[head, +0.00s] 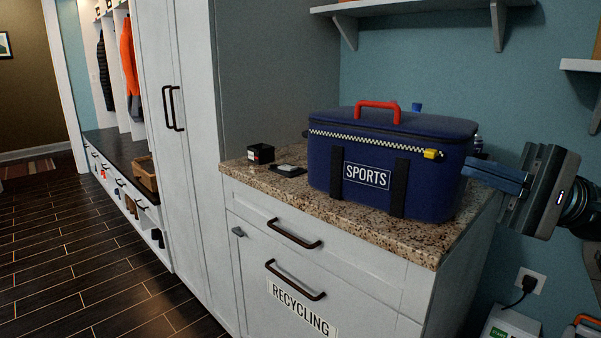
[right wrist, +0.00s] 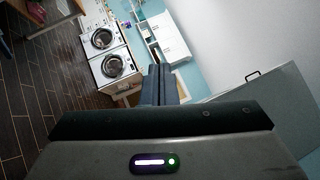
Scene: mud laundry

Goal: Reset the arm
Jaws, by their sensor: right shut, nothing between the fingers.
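My right gripper (head: 484,170) comes in from the right, beside the right end of the blue SPORTS bag (head: 325,170). Its dark blue fingers are together and hold nothing. I cannot tell whether the fingertips touch the bag. In the right wrist view the shut fingers (right wrist: 159,74) point away from the camera with nothing between them. The bag stands upright on the granite counter (head: 290,199), with its red handle (head: 377,106) raised and its yellow zipper pull (head: 433,154) at the front right. My left gripper is not in view.
A small black box (head: 260,153) and a dark flat item (head: 288,170) lie left of the bag. A shelf (head: 420,6) hangs above. The recycling cabinet (head: 320,270) is below. The right wrist view shows two front-loading machines (right wrist: 112,67) and open dark floor (right wrist: 45,60).

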